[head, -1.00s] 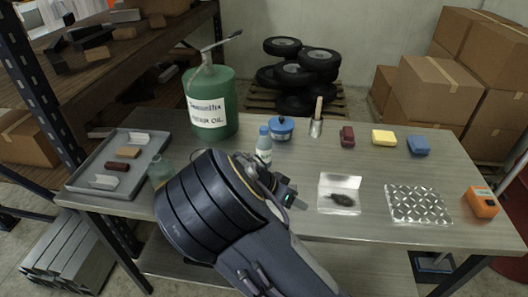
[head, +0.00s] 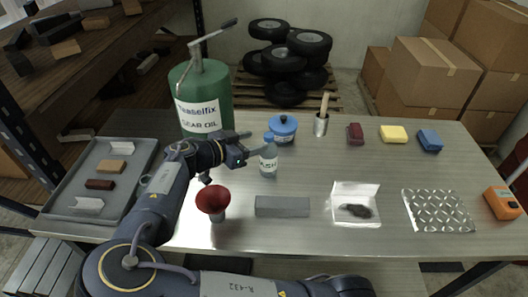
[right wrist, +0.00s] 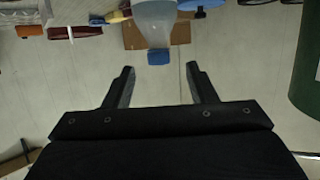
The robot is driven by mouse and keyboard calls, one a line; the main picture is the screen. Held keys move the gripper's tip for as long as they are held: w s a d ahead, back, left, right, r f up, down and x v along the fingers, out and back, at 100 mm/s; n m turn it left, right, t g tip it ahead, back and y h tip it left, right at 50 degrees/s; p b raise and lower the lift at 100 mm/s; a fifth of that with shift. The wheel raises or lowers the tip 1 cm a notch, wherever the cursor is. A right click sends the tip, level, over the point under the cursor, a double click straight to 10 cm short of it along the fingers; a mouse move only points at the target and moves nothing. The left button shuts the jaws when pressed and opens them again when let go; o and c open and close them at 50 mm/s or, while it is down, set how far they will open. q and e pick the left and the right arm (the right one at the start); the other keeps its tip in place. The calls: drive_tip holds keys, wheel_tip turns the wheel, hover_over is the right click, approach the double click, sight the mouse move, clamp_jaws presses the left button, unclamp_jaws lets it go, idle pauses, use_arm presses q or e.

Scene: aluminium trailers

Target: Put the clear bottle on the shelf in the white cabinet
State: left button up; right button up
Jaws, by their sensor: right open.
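The clear bottle (head: 268,162) with a blue cap and a printed label stands upright on the metal table, left of the middle. My right gripper (head: 252,146) is open and empty at the bottle's left, close to it. The right wrist view, upside down, shows the bottle (right wrist: 155,22) ahead of the open fingers (right wrist: 160,76), its blue cap just beyond the fingertips. I cannot tell whether a finger touches it. My left gripper is not in view. No white cabinet or its shelf is in view.
A green oil can (head: 205,98) stands behind my gripper and a blue tub (head: 283,130) behind the bottle. A red funnel-like piece (head: 213,202) and a grey block (head: 282,206) are in front. A grey tray (head: 62,194) is at left. The table's middle right has free room.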

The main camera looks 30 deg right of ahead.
sight(265, 137)
drive_tip(key=x, duration=0.2)
drive_tip(key=p+x, duration=0.2)
drive_tip(key=x, duration=0.1)
drive_tip(key=shift+d+r, duration=0.15)
drive_tip(key=shift+d, duration=0.35)
drive_tip(key=shift+d+f, duration=0.25)
drive_tip(key=shift+d, duration=0.1)
clamp_jaws()
